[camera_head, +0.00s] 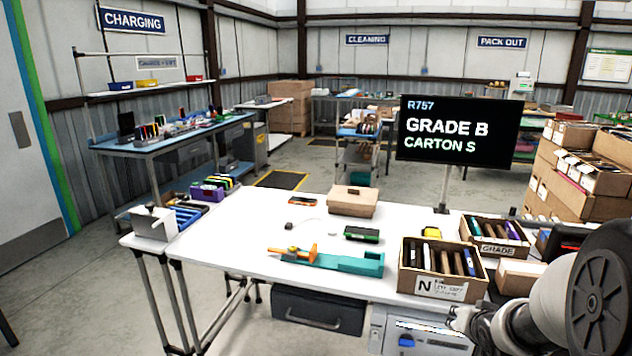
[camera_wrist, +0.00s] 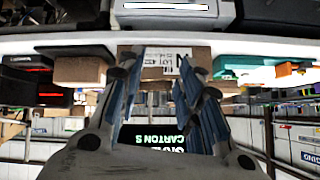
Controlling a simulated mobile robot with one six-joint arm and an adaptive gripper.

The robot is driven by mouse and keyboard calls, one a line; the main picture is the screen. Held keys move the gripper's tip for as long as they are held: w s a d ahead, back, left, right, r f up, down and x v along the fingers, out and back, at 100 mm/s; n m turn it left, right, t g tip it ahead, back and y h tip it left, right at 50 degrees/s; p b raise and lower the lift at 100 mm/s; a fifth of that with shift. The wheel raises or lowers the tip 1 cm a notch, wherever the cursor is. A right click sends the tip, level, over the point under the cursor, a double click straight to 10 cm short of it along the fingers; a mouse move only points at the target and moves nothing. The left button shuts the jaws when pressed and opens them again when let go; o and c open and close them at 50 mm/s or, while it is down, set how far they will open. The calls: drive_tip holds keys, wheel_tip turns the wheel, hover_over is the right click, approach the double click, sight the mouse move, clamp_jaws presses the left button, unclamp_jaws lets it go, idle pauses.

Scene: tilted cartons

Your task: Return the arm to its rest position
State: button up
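My gripper (camera_head: 458,318) is at the lower right of the head view, in front of the table's front edge and below the carton labelled N (camera_head: 440,272). My arm comes in from the right edge. In the wrist view my gripper (camera_wrist: 160,66) has its two blue-grey fingers spread apart with nothing held between them. That view is upside down. The carton labelled N (camera_wrist: 172,64) shows beyond the fingertips, with a visible gap between the fingers and the screen behind.
A screen (camera_head: 458,131) reads GRADE B, CARTON S. A grey machine (camera_head: 425,330) sits under the front edge. Open floor lies left.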

drive_tip(key=s+a+r+n+g, duration=0.2)
drive_tip(key=s+a+r, duration=0.8)
drive_tip(key=s, duration=0.3)
drive_tip(key=s+a+n+g+y, duration=0.1)
drive_tip(key=s+a, duration=0.3)
drive_tip(key=s, duration=0.5)
drive_tip(key=s+a+n+g+y, duration=0.1)
drive_tip(key=s+a+n, duration=0.1)
drive_tip(key=s+a, duration=0.3)
drive_tip(key=s, duration=0.3)
drive_tip(key=shift+s+r+n+g, duration=0.25)
drive_tip(key=shift+s+n+g, duration=0.05)
drive_tip(key=shift+s, duration=0.1)
